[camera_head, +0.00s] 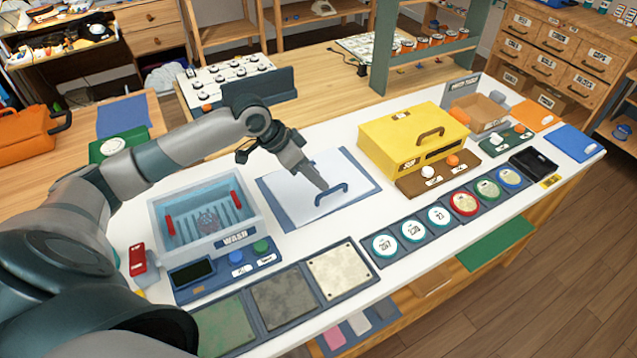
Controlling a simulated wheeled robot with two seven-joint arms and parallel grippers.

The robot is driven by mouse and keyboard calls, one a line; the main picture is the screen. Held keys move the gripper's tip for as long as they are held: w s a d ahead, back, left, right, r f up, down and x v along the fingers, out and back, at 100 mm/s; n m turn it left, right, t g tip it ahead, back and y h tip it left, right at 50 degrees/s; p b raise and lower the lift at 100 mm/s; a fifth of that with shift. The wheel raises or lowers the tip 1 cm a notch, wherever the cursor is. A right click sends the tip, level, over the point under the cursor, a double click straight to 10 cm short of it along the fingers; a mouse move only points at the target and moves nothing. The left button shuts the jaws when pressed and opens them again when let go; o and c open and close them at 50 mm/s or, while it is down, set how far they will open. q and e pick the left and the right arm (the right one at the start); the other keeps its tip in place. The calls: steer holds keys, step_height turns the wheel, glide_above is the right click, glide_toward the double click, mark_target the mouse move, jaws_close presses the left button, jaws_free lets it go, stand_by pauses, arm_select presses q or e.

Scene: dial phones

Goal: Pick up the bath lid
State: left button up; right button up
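The bath lid (345,172) is a flat white panel with a dark blue arched handle (331,195). It lies flat on a blue mat (279,215) in the middle of the white counter. My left gripper (321,184) comes in from the left, pointing down at the handle, its tips right at or just behind it. From this angle I cannot tell whether the fingers are around the handle or how far apart they are. The wash bath (209,214), a clear tub with red handles and a blue basket inside, stands open to the left. My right gripper is not in view.
A yellow box (400,146) stands right of the lid. Round dials (438,216) line the counter's right front. Square sample plates (340,272) lie in front. A dark blue block (258,85) stands behind my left arm. The counter around the lid is mostly clear.

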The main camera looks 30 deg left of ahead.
mark_target(328, 191)
arm_select(q)
steer(key=shift+d+f+p, duration=0.3)
steer(key=shift+f+p, duration=0.05)
steer(key=shift+f, duration=0.05)
steer(key=p+x, duration=0.1)
steer(key=x, duration=0.2)
steer(key=shift+s+d, duration=0.2)
steer(key=shift+w+d+f, duration=0.15)
steer(key=shift+w+f, duration=0.05)
steer(key=shift+f, duration=0.45)
jaws_close()
steer(key=shift+r, duration=0.1)
